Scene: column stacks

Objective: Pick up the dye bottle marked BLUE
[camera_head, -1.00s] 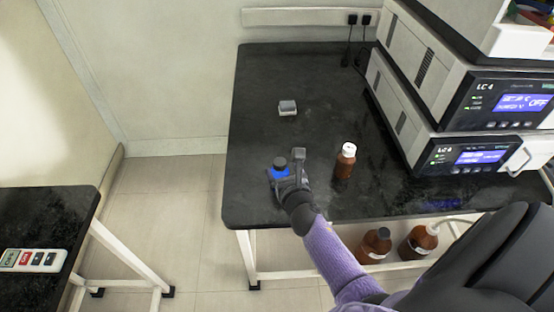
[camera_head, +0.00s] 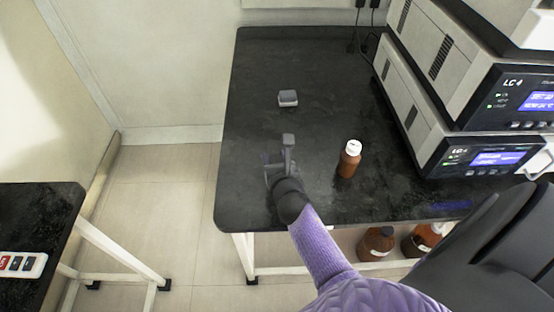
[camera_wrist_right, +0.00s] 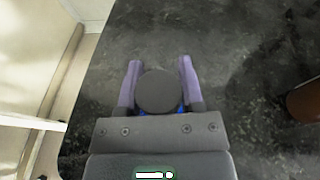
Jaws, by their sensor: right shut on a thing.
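The blue dye bottle (camera_wrist_right: 158,92) shows from above in the right wrist view as a round dark cap with a little blue below it. It stands between the two fingers of my right gripper (camera_wrist_right: 160,68), which is shut on it. In the head view my right gripper (camera_head: 278,160) is over the left front part of the dark bench, and it hides the bottle there. I cannot read a label on the bottle. I cannot tell whether its base touches the bench. My left gripper is not in view.
On the dark bench (camera_head: 250,200), a brown bottle with a white cap (camera_head: 349,160) stands right of my gripper. A small grey block (camera_head: 288,98) lies farther back. Stacked LC instruments (camera_head: 470,150) fill the right side. Brown bottles (camera_head: 376,244) stand below the bench.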

